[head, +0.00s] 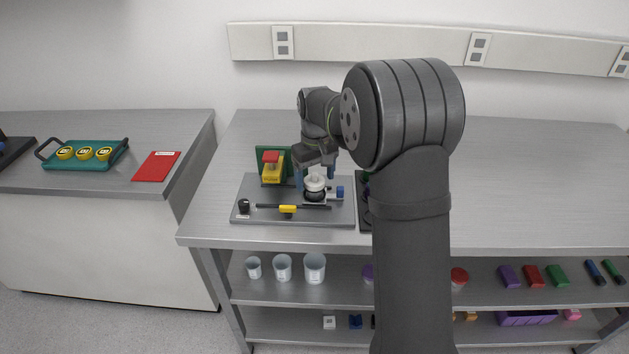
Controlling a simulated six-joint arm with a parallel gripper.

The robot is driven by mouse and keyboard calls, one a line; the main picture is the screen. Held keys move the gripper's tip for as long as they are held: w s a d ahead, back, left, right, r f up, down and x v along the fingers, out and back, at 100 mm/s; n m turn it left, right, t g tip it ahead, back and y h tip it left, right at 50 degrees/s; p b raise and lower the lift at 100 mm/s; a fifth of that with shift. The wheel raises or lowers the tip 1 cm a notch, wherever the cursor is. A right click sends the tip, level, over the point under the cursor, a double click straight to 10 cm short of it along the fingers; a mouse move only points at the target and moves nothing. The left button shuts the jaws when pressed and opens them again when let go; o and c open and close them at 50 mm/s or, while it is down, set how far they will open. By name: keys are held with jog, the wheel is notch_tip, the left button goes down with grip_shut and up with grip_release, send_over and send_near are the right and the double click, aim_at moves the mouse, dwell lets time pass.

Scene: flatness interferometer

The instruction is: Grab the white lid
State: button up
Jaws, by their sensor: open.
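The white lid (315,181) is a small round white piece. It sits on top of a dark round part (315,194) on the grey base plate (262,218) of the instrument. My gripper (315,183) is open, pointing down, with one blue finger to the left of the lid and the other to its right and a little behind. The gripper body is just above the lid. Whether either finger touches the lid cannot be told from this view.
A yellow block with a red top (271,167) stands in front of a green panel at the plate's back left. A dark rod with a yellow slider (287,209) lies along the front. My arm hides the table's middle.

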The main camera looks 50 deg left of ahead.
jog(key=shift+f, duration=0.15)
jog(key=c, duration=1)
jog(key=shift+c, duration=0.3)
